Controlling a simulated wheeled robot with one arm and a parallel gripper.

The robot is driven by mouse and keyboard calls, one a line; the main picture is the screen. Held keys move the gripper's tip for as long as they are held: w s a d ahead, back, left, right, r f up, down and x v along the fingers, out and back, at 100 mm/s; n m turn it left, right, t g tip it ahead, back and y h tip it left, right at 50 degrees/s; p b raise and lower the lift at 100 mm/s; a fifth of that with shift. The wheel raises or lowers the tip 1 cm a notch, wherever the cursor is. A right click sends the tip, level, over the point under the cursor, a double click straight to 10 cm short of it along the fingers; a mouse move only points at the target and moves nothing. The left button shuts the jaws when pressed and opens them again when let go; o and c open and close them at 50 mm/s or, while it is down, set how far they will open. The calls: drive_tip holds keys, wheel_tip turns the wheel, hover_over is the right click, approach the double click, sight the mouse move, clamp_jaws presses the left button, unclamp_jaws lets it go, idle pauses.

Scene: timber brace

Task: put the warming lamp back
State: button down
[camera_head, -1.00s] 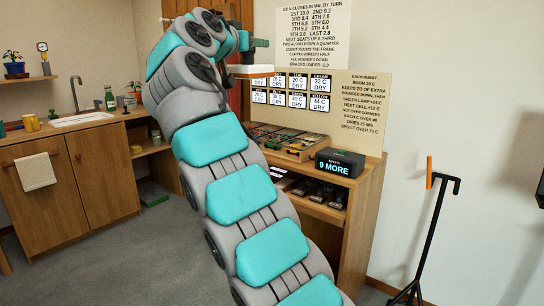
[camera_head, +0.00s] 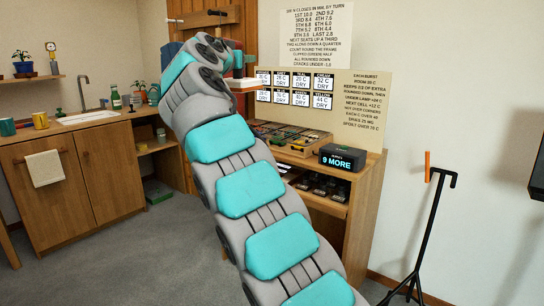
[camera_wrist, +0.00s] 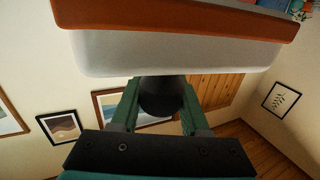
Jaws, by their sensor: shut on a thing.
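The warming lamp (camera_wrist: 175,52), with a white body and an orange rim, is in my gripper (camera_wrist: 160,100). In the wrist view the two green fingers close on its dark round neck, and the lamp's wide head fills the top of the picture. In the head view the lamp (camera_head: 243,84) is seen edge-on, held in the air in front of the card board, beyond my arm. My arm partly hides the gripper there. A black stand (camera_head: 432,225) with an orange upright tip (camera_head: 427,165) stands on the floor at the right, apart from the lamp.
A wooden desk (camera_head: 365,205) carries a tray of several small compartments (camera_head: 285,139), a black "9 MORE" display (camera_head: 342,158) and a board of cards (camera_head: 345,92). A sink cabinet (camera_head: 105,175) stands at left. The floor between desk and stand is clear.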

drive_tip(key=w+a+f+n+y, duration=0.1)
drive_tip(key=w+f+n+y, duration=0.2)
drive_tip(key=f, duration=0.9)
drive_tip(key=w+a+f+n+y, duration=0.1)
drive_tip(key=w+f+y, duration=0.4)
drive_tip(key=f, duration=0.8)
drive_tip(key=shift+w+a+n+y, duration=0.15)
drive_tip(key=shift+w+n+y, duration=0.25)
drive_tip(key=shift+n, duration=0.5)
drive_tip(key=s+d+f+m+h, duration=0.1)
drive_tip(key=s+d+f, duration=0.2)
drive_tip(key=d+f, duration=0.2)
drive_tip(key=s+d+f+m+h, duration=0.1)
drive_tip(key=d+f, duration=0.3)
drive_tip(key=d, duration=0.7)
drive_tip(key=s+d+f+h, duration=0.2)
drive_tip(key=s+d+f, duration=0.2)
drive_tip(key=d, duration=0.5)
drive_tip(key=shift+s+f+m+t, duration=0.3)
drive_tip(key=shift+s+f+m, duration=0.1)
drive_tip(key=shift+f, duration=0.45)
drive_tip(key=shift+d, duration=0.1)
drive_tip(key=shift+w+d, duration=0.1)
drive_tip(key=shift+d, duration=0.05)
